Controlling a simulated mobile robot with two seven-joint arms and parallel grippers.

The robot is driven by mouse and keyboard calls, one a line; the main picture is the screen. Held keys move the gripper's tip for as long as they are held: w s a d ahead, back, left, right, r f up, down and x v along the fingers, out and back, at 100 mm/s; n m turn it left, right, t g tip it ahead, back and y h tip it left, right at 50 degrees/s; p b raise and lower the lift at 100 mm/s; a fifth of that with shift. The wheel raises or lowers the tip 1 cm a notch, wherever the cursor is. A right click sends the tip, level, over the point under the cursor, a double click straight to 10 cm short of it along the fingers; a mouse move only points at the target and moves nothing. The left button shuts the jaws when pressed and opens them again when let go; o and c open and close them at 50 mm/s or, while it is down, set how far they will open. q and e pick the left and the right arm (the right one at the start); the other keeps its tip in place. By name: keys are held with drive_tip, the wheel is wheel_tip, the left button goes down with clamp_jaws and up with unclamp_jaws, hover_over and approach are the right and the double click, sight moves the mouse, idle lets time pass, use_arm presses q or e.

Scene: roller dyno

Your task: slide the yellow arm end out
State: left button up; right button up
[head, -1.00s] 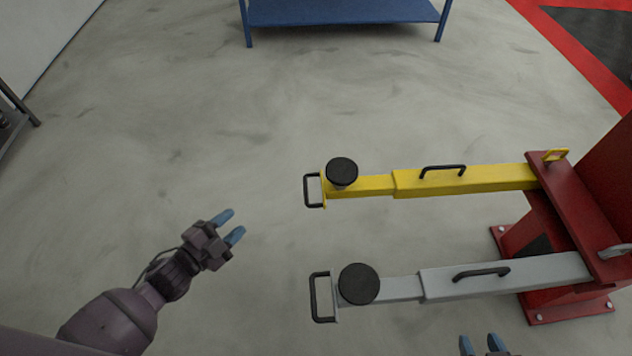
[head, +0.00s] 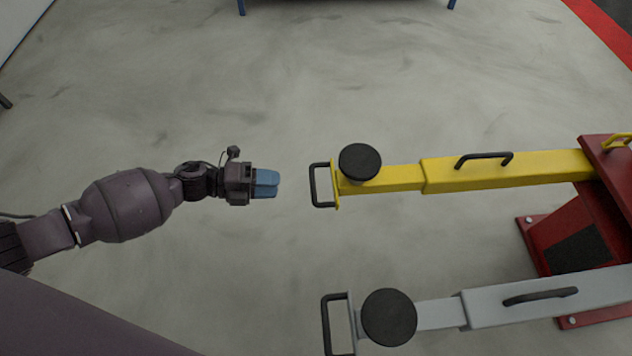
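The yellow arm (head: 500,171) reaches left from the red post. Its narrower yellow end section (head: 395,179) carries a round black pad (head: 360,162) and a black loop handle (head: 313,184) at its left tip. My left gripper (head: 266,183) is just left of that handle, pointing at it, with a small gap in the picture and no contact visible. Its blue fingers overlap from this angle, so their opening cannot be judged. Nothing is seen between them. My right gripper is out of view.
A grey arm (head: 540,297) with its own black pad (head: 388,317) and loop handle (head: 326,325) runs below the yellow one. The red post base (head: 555,228) stands at right. Open concrete floor (head: 200,90) lies above and left.

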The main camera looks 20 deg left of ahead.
sight(313, 184)
use_arm(q)
drive_tip(key=shift+b+x, duration=0.95)
drive_tip(key=shift+x, duration=4.05)
drive_tip(key=shift+c, duration=0.3)
clamp_jaws()
